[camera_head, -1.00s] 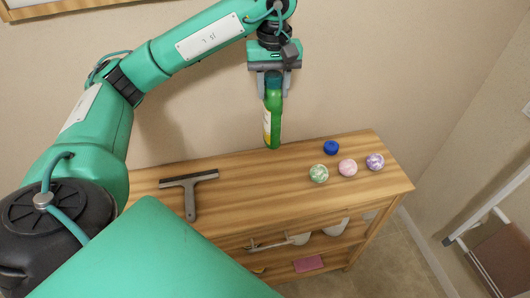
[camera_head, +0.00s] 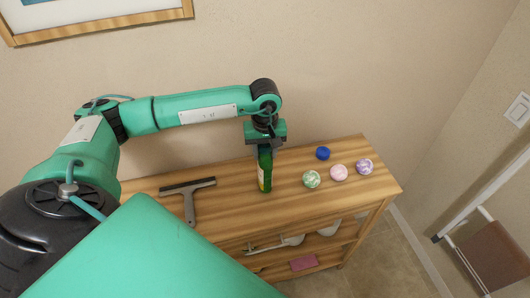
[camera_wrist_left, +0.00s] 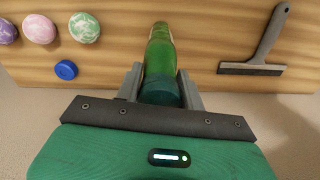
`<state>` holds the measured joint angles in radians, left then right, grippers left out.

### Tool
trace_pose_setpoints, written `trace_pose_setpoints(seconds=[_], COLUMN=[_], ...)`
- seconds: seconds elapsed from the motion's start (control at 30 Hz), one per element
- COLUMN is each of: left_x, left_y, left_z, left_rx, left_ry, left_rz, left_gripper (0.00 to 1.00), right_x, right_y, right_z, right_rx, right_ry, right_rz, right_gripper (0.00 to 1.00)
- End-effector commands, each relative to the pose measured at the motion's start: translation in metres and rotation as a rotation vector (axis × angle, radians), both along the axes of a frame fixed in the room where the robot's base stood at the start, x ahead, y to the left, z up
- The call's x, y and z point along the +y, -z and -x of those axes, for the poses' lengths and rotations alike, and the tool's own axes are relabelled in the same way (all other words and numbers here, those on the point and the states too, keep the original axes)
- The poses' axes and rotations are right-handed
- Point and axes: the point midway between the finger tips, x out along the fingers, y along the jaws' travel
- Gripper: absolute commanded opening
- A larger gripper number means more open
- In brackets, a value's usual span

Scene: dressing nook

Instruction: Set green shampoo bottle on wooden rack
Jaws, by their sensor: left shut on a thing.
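My left gripper (camera_head: 264,146) is shut on the upper end of the green shampoo bottle (camera_head: 265,172). The bottle hangs upright at the wooden rack's top (camera_head: 230,205), between the squeegee and the balls. I cannot tell whether its base touches the wood. In the left wrist view the green bottle (camera_wrist_left: 159,50) sits between the two fingers of my gripper (camera_wrist_left: 160,88), its dark cap end toward the palm. My right gripper is not in view.
A squeegee (camera_head: 189,200) lies left of the bottle. Lower shelves hold a pink block (camera_head: 303,263) and white items. A picture frame hangs behind.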

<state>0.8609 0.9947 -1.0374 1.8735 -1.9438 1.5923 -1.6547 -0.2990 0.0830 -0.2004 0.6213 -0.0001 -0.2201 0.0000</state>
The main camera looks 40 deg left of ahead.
Motion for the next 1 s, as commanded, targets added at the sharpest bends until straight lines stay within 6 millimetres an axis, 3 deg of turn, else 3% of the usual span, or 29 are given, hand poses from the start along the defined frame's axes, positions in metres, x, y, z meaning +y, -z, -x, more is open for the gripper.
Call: trace_pose_setpoints(seconds=[0.2,0.57,0.6,0.67,1.0], left_x=[0.000,0.000,0.000,0.000,0.000], left_y=[0.021,0.026,0.024,0.024,0.023], left_z=[0.000,-0.001,0.000,0.000,0.000], left_rx=[0.000,-0.001,-0.001,0.000,0.000], left_ry=[0.000,0.000,0.000,0.000,0.000], left_rz=[0.000,0.000,-0.001,0.000,0.000], left_gripper=[0.00,0.00,0.47,0.58,0.62], right_x=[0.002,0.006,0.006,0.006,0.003], right_y=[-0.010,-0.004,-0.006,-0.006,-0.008], right_z=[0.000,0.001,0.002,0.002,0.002], right_rx=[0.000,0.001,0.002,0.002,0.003], right_ry=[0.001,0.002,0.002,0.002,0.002], right_rz=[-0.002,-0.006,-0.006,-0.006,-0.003], right_gripper=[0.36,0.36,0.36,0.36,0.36])
